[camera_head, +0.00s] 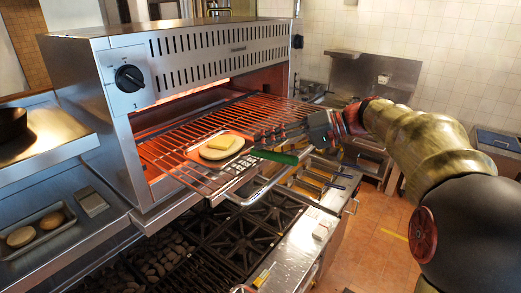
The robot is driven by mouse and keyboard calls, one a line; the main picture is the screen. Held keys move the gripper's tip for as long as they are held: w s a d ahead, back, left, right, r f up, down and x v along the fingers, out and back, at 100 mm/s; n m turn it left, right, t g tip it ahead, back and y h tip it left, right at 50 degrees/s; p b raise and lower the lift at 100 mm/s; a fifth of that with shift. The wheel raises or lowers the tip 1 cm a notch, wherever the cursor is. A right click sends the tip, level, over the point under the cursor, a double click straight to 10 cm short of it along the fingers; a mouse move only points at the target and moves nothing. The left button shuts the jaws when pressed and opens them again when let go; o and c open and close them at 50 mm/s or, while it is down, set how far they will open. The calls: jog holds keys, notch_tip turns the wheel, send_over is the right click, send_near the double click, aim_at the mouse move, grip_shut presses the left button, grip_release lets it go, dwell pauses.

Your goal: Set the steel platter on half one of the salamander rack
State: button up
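The steel platter (211,154) is a small oval plate, tinted orange by the glow. A pale yellow slab (222,142) lies on it. It shows over the front part of the salamander's wire rack (190,133), which is pulled out of the glowing opening. I cannot tell whether the platter rests on the bars or hangs just above them. My gripper (262,143) reaches in from the right, with its dark fingers at the platter's right edge. Whether they grip the rim is too small to tell. A green strip (275,157) lies just below the fingers.
The steel salamander (125,75) with its black knob stands over a black burner grate (235,225). A bar handle (262,188) juts out in front of the rack. At left are a shelf (50,140) and a tray (65,228) with two round buns.

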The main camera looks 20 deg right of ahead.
jog(key=v, duration=0.9)
jog(key=shift+b, duration=0.35)
jog(key=shift+d, duration=0.1)
